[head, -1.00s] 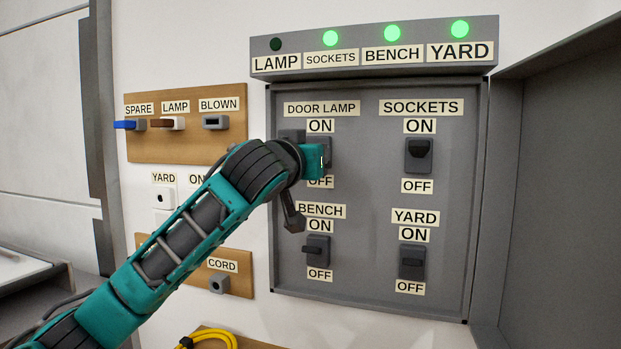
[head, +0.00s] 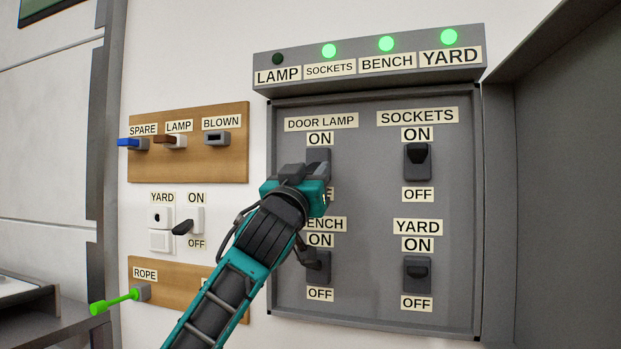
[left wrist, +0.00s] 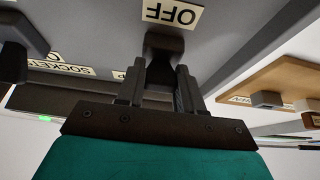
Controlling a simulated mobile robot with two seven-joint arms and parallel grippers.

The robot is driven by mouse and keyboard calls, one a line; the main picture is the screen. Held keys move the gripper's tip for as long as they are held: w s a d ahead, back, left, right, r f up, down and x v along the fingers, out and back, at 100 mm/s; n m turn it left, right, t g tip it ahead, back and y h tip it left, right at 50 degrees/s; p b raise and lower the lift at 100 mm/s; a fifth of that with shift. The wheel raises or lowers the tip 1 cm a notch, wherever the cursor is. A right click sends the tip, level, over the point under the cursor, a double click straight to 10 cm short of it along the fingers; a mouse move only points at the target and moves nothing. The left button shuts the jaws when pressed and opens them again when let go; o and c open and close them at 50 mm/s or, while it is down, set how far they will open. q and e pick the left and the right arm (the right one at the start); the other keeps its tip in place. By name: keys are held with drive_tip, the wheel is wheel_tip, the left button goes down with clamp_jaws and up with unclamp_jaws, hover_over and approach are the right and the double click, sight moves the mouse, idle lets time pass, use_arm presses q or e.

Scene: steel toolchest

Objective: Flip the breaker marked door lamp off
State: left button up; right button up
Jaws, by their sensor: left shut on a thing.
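The door lamp breaker (head: 318,154) is a dark switch on the grey panel, under the DOOR LAMP label (head: 321,123). My left gripper (head: 317,172) is at its lower part and covers its lever and most of the OFF label in the head view. In the left wrist view, the gripper's two fingers (left wrist: 160,74) are on either side of the dark lever (left wrist: 163,46), beside an upside-down OFF label (left wrist: 173,13). The lever's exact position is hard to tell. The LAMP light (head: 278,58) is dark. My right gripper is not in view.
The sockets breaker (head: 418,162) and yard breaker (head: 417,275) stand to the right. The bench breaker (head: 319,267) is just below my gripper, partly covered by my arm. An open panel door (head: 560,190) stands at right. Sockets, bench and yard lights are green.

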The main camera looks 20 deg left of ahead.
use_arm(q)
drive_tip(key=o, duration=1)
drive_tip(key=shift+o, duration=0.2)
drive_tip(key=v, duration=1.3)
